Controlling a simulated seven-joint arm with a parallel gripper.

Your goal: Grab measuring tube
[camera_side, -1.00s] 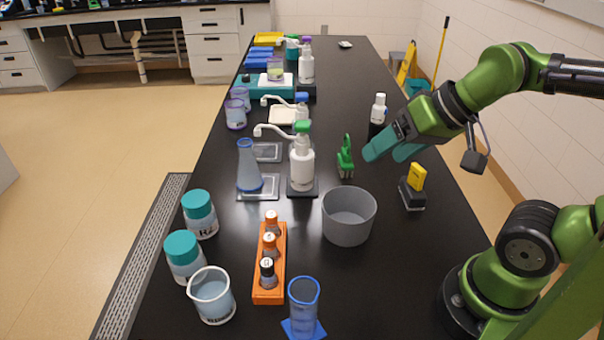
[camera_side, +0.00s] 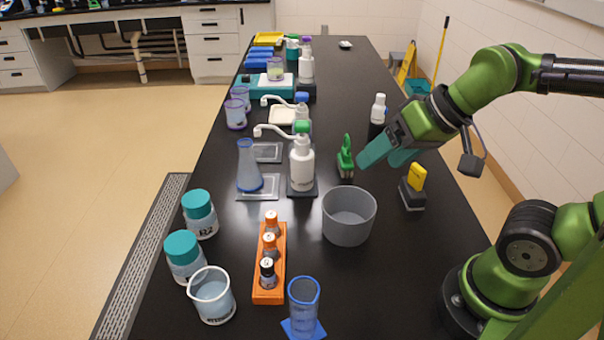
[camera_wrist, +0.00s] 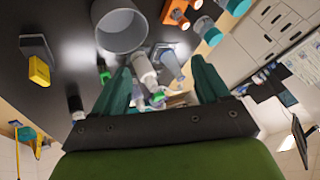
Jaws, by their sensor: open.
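The measuring tube (camera_side: 303,303) is a clear blue cylinder on a blue base, standing upright at the near end of the black bench in the side view. I do not make it out in the wrist view. My gripper (camera_side: 378,154) is open and empty, held above the right half of the bench, well behind the tube and beyond the grey bin. Its two teal fingers stand apart in the wrist view (camera_wrist: 163,82), with bottles visible beyond the gap.
A grey round bin (camera_side: 348,228) and an orange rack (camera_side: 268,285) of small vials stand behind the tube. A beaker (camera_side: 213,297) is left of it. A white pump bottle (camera_side: 302,165), green clamp (camera_side: 346,163) and yellow-topped block (camera_side: 414,187) stand farther back. The bench right of the tube is clear.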

